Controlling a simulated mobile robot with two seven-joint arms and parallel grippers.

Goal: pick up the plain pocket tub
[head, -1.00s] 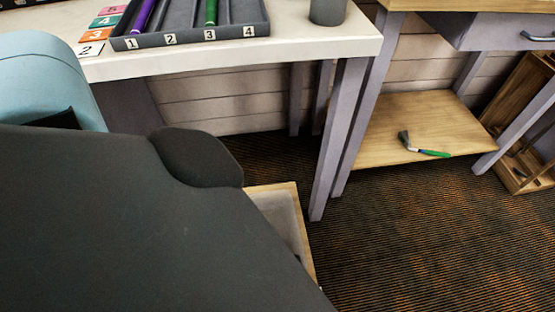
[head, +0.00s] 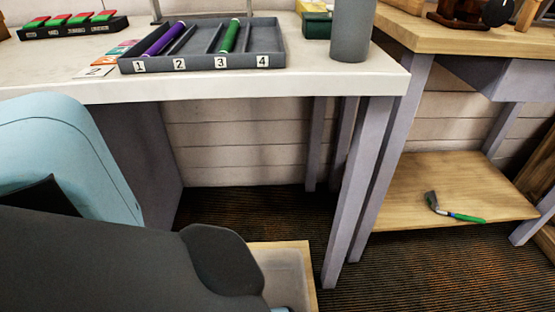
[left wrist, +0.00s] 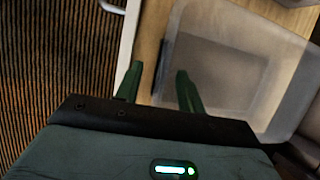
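A translucent, unmarked tub (left wrist: 232,65) stands on a pale wooden surface in the left wrist view. In the head view only part of this tub (head: 285,277) shows, low in the middle behind my dark arm. My left gripper (left wrist: 158,82) shows two dark green fingers set apart, with a gap between them. The fingers are at the tub's near left edge; the right finger overlaps the tub in the picture. I cannot tell whether either finger touches it. My left gripper is hidden in the head view. My right gripper is not in view.
A white bench (head: 330,84) carries a grey numbered tray (head: 200,63) with purple and green grips and a grey cylinder (head: 351,30). Bench legs (head: 358,190) stand right of the tub.

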